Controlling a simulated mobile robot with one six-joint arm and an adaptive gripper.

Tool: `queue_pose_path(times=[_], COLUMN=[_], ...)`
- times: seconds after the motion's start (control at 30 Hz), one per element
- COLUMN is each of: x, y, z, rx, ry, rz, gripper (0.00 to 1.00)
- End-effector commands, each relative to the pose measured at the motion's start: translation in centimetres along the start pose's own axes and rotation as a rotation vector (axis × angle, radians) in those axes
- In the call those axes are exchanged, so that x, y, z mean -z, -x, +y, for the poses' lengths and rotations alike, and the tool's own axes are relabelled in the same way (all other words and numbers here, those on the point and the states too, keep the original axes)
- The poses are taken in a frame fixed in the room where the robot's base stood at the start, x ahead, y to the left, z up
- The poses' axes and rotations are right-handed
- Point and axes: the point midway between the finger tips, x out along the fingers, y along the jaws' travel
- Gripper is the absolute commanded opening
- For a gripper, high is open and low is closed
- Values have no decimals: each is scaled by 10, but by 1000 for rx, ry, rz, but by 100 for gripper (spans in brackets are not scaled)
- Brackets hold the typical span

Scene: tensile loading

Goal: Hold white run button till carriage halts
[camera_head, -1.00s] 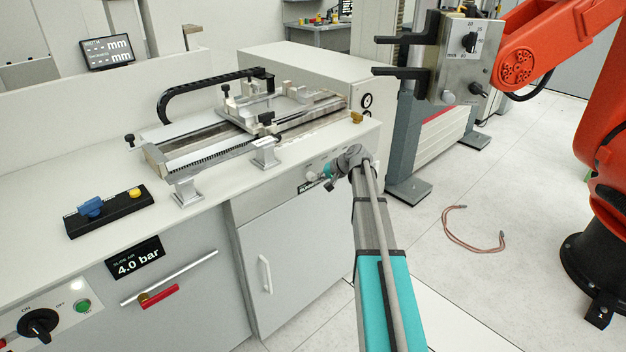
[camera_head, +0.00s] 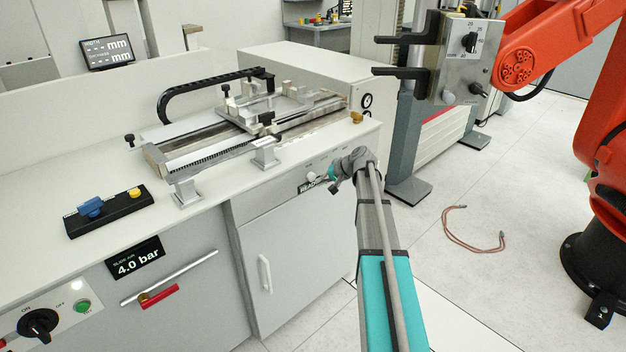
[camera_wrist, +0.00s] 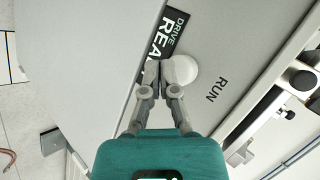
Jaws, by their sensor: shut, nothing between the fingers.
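The white run button (camera_wrist: 184,69) is a round dome on the grey front panel, beside the word RUN. It also shows in the head view (camera_head: 311,176), left of my wrist. My gripper (camera_wrist: 157,66) has its fingertips together with nothing between them. In the wrist view the tips overlap the button's left edge; I cannot tell whether they touch it. In the head view my gripper (camera_head: 335,187) is small and partly hidden by my wrist. The carriage (camera_head: 262,108) is a metal assembly on the rails on the bench top.
A black drive display (camera_wrist: 166,36), its text partly covered, adjoins the button. A blue-and-yellow control box (camera_head: 110,211) sits on the bench at left. An orange robot arm (camera_head: 550,50) stands at right. A reddish cable (camera_head: 470,235) lies on open floor.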

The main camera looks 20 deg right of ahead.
Motion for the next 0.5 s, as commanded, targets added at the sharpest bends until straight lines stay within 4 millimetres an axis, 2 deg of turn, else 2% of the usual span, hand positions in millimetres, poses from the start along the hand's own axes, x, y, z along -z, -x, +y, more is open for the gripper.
queue_pose_path(times=[0.27, 0.5], x=[-1, -8], y=[1, 9], z=[1, 7], rx=[0, 0], ry=[0, 0], rz=[0, 0], gripper=[0, 0])
